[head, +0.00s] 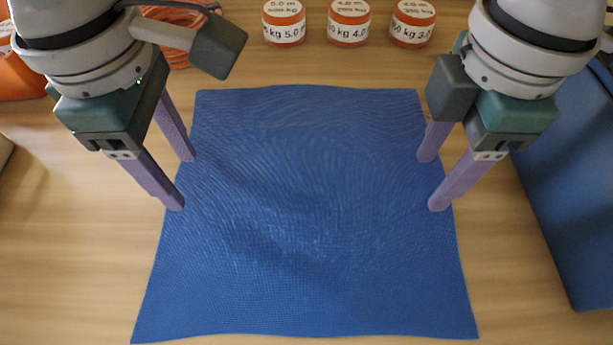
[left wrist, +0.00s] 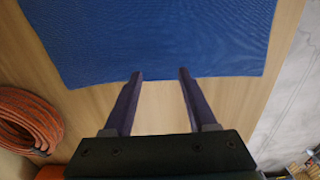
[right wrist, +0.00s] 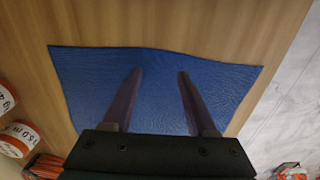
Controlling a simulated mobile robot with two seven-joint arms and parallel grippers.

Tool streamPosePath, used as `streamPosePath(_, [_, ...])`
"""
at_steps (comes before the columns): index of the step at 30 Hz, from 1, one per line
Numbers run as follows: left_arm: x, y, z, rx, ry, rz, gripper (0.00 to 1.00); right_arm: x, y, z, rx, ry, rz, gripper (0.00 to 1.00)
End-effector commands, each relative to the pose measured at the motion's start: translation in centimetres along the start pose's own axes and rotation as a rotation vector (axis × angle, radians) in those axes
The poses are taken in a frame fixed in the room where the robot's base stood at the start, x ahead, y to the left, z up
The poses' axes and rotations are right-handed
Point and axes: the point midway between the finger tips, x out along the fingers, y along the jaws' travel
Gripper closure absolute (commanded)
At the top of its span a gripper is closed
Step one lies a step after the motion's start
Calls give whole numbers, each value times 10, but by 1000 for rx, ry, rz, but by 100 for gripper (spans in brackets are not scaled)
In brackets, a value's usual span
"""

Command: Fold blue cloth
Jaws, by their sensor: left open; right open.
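The blue cloth (head: 315,230) lies spread out nearly flat on the wooden table, with faint ripples and a slightly wavy edge. It also shows in the left wrist view (left wrist: 160,35) and the right wrist view (right wrist: 160,95). My left gripper (head: 188,183) is open and empty, with its purple fingers over the cloth's left edge. It also shows in its wrist view (left wrist: 160,75). My right gripper (head: 432,182) is open and empty over the cloth's right edge, and in its wrist view (right wrist: 160,73). I cannot tell whether the fingertips touch the cloth.
Three orange-and-white labelled rolls stand behind the cloth: left (head: 284,24), middle (head: 348,23) and right (head: 411,24). An orange coil (head: 170,32) lies at the back left. A dark blue flat object (head: 570,180) is at the right. Bare table (head: 70,240) shows at the left.

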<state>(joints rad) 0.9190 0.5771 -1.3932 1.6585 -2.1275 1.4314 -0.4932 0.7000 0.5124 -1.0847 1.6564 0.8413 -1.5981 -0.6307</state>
Motion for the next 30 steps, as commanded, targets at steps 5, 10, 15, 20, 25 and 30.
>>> streamPosePath(5, [10, -1, 0, 1, 0, -1, 43, 10, 0, 0, -1, 0, 0, 43])
streamPosePath(10, [10, 0, 0, 1, -1, 0, 43, 10, 0, 0, -1, 0, 1, 43])
streamPosePath(15, [14, 0, 0, 1, -1, 0, 43, 14, 0, 0, -1, 0, 1, 43])
streamPosePath(20, [13, 0, 0, 1, -1, 0, 49, 13, 0, 0, -1, 0, 1, 49])
streamPosePath(25, [13, 0, 0, 0, -1, -1, 58, 13, 0, 0, -1, 0, 0, 58])
streamPosePath(30, [13, 0, 0, 0, -1, -1, 68, 14, 0, 0, 0, -1, 0, 68])
